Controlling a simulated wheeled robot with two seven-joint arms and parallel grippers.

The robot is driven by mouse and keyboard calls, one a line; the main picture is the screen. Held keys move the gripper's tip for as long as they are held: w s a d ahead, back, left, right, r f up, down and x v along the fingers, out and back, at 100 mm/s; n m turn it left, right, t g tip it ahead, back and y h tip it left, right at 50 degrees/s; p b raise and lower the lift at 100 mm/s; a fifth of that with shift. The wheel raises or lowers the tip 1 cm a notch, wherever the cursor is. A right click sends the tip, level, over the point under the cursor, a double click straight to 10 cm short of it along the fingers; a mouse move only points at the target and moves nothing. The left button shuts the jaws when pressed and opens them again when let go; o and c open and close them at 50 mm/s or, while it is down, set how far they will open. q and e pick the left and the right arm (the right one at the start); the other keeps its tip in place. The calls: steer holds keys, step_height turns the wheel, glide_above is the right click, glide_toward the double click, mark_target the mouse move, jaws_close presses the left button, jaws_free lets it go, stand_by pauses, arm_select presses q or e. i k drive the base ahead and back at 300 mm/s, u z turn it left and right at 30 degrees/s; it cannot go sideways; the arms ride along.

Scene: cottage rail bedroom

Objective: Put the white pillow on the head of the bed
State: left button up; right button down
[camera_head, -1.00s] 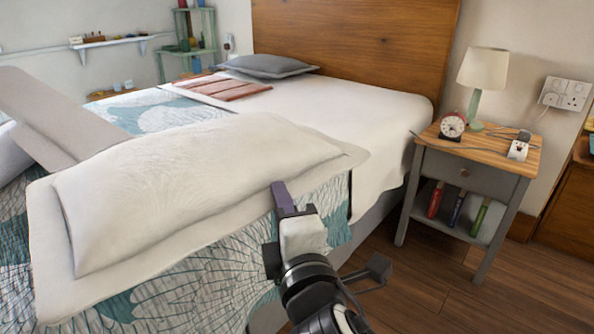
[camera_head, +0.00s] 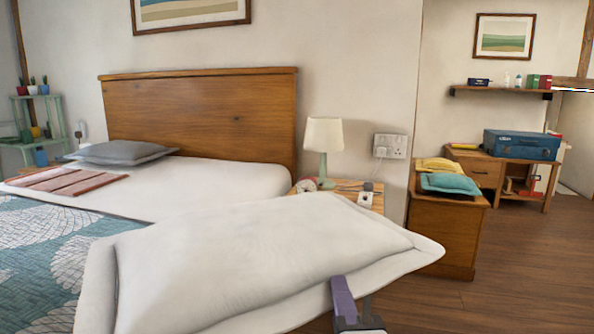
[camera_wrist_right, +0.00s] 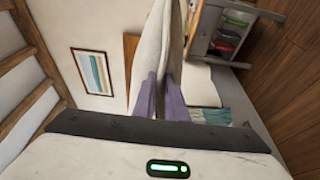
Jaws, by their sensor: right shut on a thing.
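The white pillow (camera_head: 250,255) fills the lower middle of the head view, held up in front of the bed and nightstand. My right gripper (camera_head: 343,298) is shut on its near right edge; one purple finger shows there. In the right wrist view both purple fingers (camera_wrist_right: 161,98) pinch the pillow's edge (camera_wrist_right: 158,45). The bed has a wooden headboard (camera_head: 200,118) at its head and a bare white sheet (camera_head: 225,178) in front of it. A grey pillow (camera_head: 122,152) lies at the left of the bed's head. My left gripper is not in view.
A nightstand (camera_head: 366,200) with a lamp (camera_head: 324,148) stands right of the headboard, partly hidden by the white pillow. A wooden chest (camera_head: 445,232) bears yellow and teal cushions. Folded reddish cloth (camera_head: 65,180) lies on the bed. The floor (camera_head: 510,270) at right is clear.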

mark_target(215, 176)
steer(key=z, duration=1.5)
steer(key=i, duration=2.85)
steer(key=u, duration=3.15)
steer(key=i, duration=1.35)
steer(key=u, duration=0.1)
